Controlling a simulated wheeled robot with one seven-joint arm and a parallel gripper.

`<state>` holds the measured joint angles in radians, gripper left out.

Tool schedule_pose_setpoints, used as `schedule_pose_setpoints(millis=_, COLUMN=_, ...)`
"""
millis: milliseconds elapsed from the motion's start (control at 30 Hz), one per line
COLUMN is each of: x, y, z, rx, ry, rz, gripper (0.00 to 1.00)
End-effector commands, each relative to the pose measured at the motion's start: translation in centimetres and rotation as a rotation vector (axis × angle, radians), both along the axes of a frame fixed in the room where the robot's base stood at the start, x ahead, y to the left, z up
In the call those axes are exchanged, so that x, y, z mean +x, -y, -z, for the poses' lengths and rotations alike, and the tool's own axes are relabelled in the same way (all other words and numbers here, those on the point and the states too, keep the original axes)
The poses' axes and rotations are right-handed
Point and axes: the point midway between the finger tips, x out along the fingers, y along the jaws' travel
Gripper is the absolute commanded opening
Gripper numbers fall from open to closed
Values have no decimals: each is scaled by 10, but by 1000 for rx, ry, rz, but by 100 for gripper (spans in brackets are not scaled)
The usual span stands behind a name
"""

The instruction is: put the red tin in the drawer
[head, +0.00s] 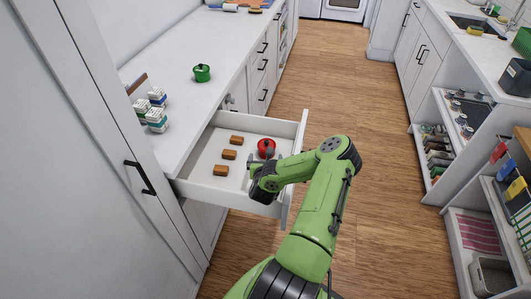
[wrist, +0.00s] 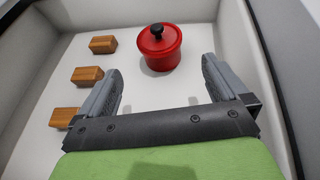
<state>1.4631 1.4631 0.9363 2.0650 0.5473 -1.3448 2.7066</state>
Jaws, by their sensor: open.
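The red tin (head: 266,147) is a small round pot with a black knob on its lid. It stands upright on the floor of the open drawer (head: 208,182). In the wrist view the red tin (wrist: 158,47) is just beyond my gripper (wrist: 160,80), whose two grey fingers are spread wide with nothing between them. The tin is apart from both fingers. In the head view my arm reaches over the drawer's front right part and hides some of it; the fingers are mostly hidden there.
Several brown wooden blocks (head: 229,154) lie in a row left of the tin inside the drawer. The drawer walls surround my gripper. On the counter (head: 187,105) stand a green pot (head: 202,73) and several small boxes (head: 150,110). The wooden floor (head: 355,100) to the right is clear.

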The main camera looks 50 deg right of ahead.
Motion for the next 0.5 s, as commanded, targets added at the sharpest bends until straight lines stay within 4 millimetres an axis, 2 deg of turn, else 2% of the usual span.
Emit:
schedule_pose_setpoints(millis=267, x=-3, y=-7, z=-3, rx=-5, ry=-8, rz=-11, gripper=100)
schedule_pose_setpoints(millis=367, x=12, y=-16, z=-13, rx=-52, ry=-97, rz=-113, gripper=100)
schedule_pose_setpoints(millis=500, x=53, y=-54, z=-48, rx=-241, ry=-422, rz=-468, gripper=100)
